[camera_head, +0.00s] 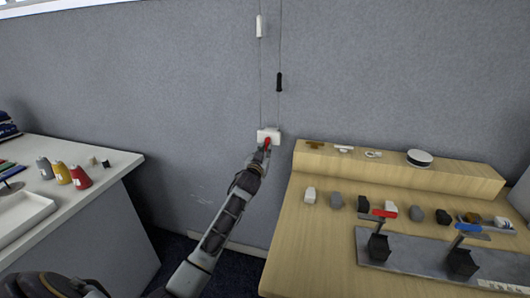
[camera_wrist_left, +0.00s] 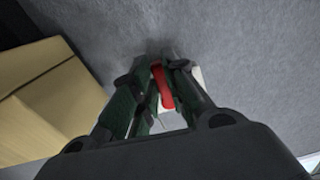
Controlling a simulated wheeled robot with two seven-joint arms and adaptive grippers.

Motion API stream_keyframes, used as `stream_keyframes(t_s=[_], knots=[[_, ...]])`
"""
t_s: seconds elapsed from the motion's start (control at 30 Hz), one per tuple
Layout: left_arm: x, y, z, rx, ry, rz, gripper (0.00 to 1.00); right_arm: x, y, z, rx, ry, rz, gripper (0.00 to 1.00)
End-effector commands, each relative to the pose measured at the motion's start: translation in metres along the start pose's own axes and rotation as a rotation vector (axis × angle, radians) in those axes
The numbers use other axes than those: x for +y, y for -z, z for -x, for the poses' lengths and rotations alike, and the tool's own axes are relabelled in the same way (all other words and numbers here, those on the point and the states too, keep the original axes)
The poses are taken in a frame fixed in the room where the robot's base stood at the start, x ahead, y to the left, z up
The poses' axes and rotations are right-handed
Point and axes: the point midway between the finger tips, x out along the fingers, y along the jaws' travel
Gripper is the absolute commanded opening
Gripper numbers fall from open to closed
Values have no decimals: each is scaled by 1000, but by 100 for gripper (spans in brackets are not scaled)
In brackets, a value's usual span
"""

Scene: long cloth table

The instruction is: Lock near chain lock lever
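A white chain lock box (camera_head: 268,134) is on the grey wall where two thin cords hang down, with a red lever (camera_head: 267,142) at its front. My left gripper (camera_head: 264,151) reaches up to the red lever from below. In the left wrist view the red lever (camera_wrist_left: 162,86) stands between the two fingers of the left gripper (camera_wrist_left: 161,92), with part of the white box (camera_wrist_left: 188,88) behind. The fingers are close on both sides of the lever; whether they touch it is hard to tell. My right gripper is not in view.
A wooden table (camera_head: 318,238) with a raised ledge (camera_head: 440,178) stands at the right, holding several small blocks and a metal plate with red and blue levers. A white table (camera_head: 110,190) with bottles (camera_head: 79,177) stands at the left. The gap between them is clear except for my arm.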

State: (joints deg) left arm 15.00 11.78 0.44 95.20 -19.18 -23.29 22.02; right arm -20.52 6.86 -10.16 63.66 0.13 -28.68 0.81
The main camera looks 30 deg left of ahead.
Motion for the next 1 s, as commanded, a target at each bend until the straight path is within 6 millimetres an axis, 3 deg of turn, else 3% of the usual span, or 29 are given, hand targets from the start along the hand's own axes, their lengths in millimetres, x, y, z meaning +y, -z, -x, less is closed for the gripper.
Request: stream_keyframes(t_s=[1.0], knots=[[5, 1, 0, 1, 1, 140, 0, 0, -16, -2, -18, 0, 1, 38]])
